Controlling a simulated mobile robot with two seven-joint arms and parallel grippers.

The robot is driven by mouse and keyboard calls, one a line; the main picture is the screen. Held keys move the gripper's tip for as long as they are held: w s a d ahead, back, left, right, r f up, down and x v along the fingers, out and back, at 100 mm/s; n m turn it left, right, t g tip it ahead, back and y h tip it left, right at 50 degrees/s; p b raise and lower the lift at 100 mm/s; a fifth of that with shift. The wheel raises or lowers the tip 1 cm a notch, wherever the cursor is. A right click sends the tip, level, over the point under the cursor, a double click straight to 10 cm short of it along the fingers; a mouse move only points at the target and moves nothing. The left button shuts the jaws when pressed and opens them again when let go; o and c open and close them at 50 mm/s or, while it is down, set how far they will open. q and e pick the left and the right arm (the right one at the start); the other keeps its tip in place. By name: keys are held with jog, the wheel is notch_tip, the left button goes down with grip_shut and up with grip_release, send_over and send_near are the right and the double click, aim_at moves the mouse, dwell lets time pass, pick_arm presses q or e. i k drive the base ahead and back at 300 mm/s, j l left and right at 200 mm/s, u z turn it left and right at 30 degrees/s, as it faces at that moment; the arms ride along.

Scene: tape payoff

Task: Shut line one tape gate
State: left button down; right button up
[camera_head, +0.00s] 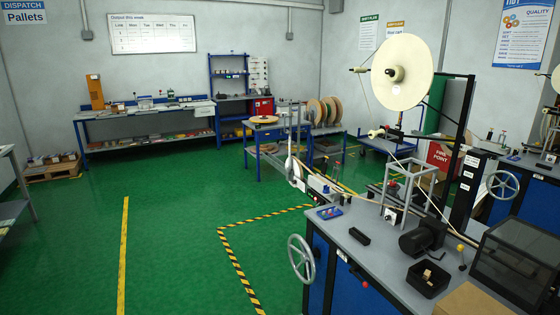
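A tape payoff machine stands on a grey-topped bench (350,245) with blue sides at the right front. A large cream reel (408,92) hangs on its tall black post (466,150). Pale tape runs down from the reel toward the bench. A grey open-bar frame (408,190) stands over the tape path on the bench. I cannot tell for sure which part is the tape gate, or whether it is open or shut. Labels on the post are too small to read. Neither of my grippers is in view.
A handwheel (301,258) sticks out from the bench's front left. A motor (424,238) and a black bin (428,279) stand on top. A second machine with a handwheel (503,185) is at far right. Green floor at left is clear, with yellow (124,250) and striped lines.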

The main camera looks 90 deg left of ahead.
aim_at(324, 166)
jog(key=u, duration=2.6)
jog(key=i+j+u, duration=0.2)
jog(key=i, duration=0.15)
jog(key=i+j+u, duration=0.2)
jog(key=i, duration=0.2)
jog(key=i+u, duration=0.4)
jog(key=i, duration=1.1)
jog(key=i+z, duration=0.15)
jog(key=i, duration=0.35)
jog(key=i+j+z, duration=0.1)
jog(key=i, duration=0.45)
jog(key=i+j+z, duration=0.15)
jog(key=i, duration=0.35)
